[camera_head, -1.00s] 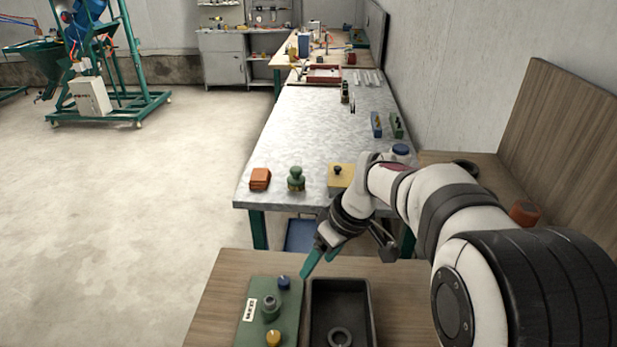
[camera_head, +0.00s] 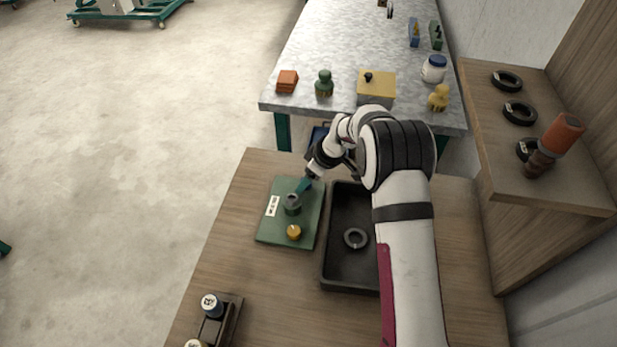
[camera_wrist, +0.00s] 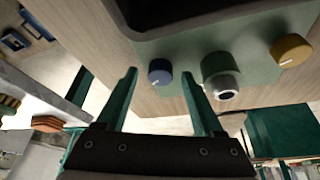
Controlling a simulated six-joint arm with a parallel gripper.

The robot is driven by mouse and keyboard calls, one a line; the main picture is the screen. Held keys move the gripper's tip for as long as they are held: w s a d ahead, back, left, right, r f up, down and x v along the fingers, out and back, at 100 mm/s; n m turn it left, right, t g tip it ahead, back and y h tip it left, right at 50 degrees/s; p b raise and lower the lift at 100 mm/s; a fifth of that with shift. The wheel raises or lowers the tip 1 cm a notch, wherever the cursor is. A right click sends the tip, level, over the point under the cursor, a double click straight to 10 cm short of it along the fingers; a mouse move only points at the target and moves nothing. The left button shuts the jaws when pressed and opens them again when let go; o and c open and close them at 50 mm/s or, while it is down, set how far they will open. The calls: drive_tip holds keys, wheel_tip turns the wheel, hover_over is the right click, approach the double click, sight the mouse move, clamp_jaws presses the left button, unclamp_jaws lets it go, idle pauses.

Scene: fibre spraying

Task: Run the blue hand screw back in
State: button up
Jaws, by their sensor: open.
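The blue hand screw (camera_wrist: 160,71) is a small round knob with a white mark, on a green plate (camera_head: 272,233). In the wrist view it shows between my two green fingers, with a gap on either side. My gripper (camera_wrist: 163,92) is open and empty. In the head view my gripper (camera_head: 303,186) is at the far end of the plate and hides the blue screw. A grey-topped green fitting (camera_head: 292,204) and a yellow knob (camera_head: 294,232) sit on the same plate, nearer the camera.
A black tray (camera_head: 348,272) with a grey ring (camera_head: 355,238) stands right beside the plate. Black-and-white capped items (camera_head: 210,305) stand in a holder at the front left. A side shelf (camera_head: 485,130) holds black rings and an orange-topped tool. Bare wood lies left of the plate.

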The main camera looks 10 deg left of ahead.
drive_tip(key=shift+c, duration=0.3)
clamp_jaws()
